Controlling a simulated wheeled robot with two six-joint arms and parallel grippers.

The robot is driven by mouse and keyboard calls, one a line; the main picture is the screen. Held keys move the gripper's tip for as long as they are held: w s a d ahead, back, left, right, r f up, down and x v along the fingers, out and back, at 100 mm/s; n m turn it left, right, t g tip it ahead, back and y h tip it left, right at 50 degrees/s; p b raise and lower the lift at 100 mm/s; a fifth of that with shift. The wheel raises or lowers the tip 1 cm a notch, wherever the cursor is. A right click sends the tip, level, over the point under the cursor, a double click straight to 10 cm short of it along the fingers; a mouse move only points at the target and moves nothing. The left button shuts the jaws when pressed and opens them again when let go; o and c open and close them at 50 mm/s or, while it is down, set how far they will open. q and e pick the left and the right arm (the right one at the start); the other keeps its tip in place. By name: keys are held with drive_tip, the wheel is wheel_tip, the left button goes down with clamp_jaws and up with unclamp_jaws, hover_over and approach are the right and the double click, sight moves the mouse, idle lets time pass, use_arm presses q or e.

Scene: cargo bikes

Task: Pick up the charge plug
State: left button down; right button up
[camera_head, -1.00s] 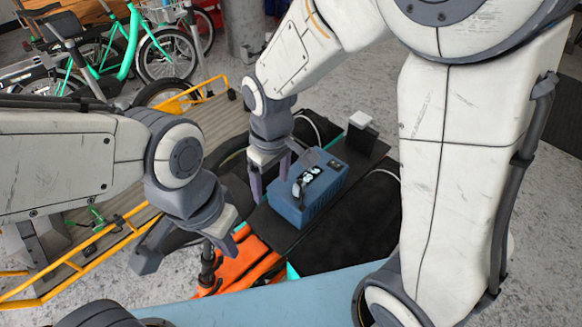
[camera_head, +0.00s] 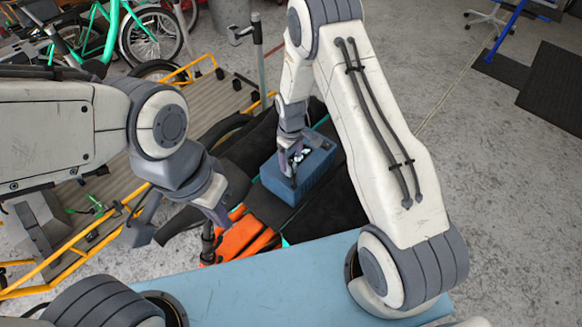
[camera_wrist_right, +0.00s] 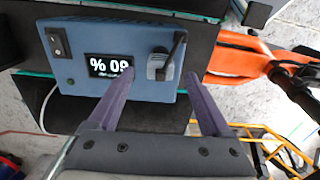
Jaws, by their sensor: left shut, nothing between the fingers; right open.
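The charge plug (camera_wrist_right: 160,66) is a small grey block with a black lever-like part, on top of the blue battery box (camera_wrist_right: 85,88) beside its lit percent display. In the head view the blue box (camera_head: 318,172) lies on the dark bike deck. My right gripper (camera_wrist_right: 158,80) is open, its two purple fingers pointing at the box with the plug between and just beyond their tips. In the head view my right gripper (camera_head: 292,168) is over the box and hides most of the plug. My left gripper (camera_head: 188,226) is shut and empty, left of the box.
An orange bike part (camera_head: 240,240) lies in front of the box. A light blue surface (camera_head: 260,285) is nearest me. A yellow-railed wooden cargo bed (camera_head: 105,225) is at left, with green bikes (camera_head: 110,40) behind.

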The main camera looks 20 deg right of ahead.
drive_tip(key=shift+f, duration=0.4)
wheel_tip(320, 180, down, 4)
drive_tip(key=shift+a+f+p, duration=0.1)
drive_tip(key=shift+a+p, duration=0.05)
drive_tip(key=shift+p, duration=0.7)
drive_tip(key=shift+w, duration=0.1)
clamp_jaws()
